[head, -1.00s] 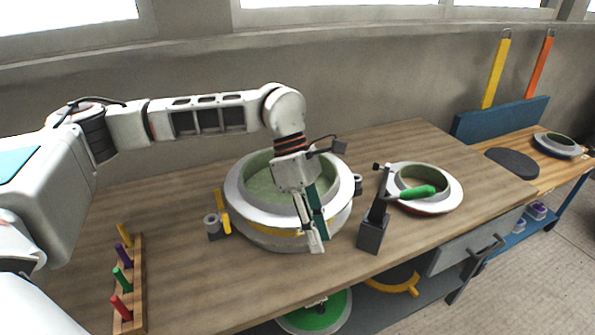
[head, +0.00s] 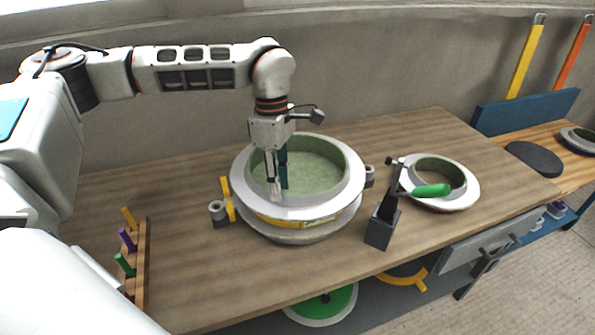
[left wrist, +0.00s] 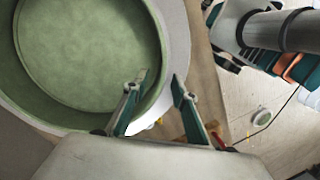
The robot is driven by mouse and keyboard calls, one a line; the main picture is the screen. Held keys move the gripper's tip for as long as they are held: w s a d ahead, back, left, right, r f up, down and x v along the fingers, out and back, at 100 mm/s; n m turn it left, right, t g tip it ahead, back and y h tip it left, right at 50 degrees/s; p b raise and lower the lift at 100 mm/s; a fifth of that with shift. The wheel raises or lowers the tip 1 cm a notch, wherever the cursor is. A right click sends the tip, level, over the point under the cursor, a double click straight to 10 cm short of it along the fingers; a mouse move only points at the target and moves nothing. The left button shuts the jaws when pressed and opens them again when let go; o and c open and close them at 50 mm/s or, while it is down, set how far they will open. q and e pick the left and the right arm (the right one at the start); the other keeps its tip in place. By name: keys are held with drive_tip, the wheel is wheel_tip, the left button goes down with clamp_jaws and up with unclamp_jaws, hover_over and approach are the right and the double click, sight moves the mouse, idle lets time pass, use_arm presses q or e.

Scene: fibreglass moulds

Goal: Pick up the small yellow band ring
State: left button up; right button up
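A large round mould (head: 350,192) with a pale flange and green inside stands mid-table. A yellow band (head: 310,222) shows around its front, under the flange. I cannot tell whether this is the small yellow band ring. My left gripper (head: 279,190) points down over the front part of the mould's opening. In the left wrist view its fingers (left wrist: 161,82) are apart with nothing held, one over the green mould (left wrist: 85,45), the other towards the outer side of the pale rim. Contact cannot be told. My right gripper is not in view.
A dark box with a green-handled tool (head: 382,228) stands right of the mould. A smaller pale ring (head: 470,190) lies behind it. A peg rack (head: 140,262) is at left. A yellow curved piece (head: 416,286) shows on the lower shelf.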

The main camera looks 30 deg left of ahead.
use_arm(q)
drive_tip(key=shift+d+f, duration=0.15)
drive_tip(key=shift+f, duration=0.55)
clamp_jaws()
drive_tip(key=shift+r, duration=0.2)
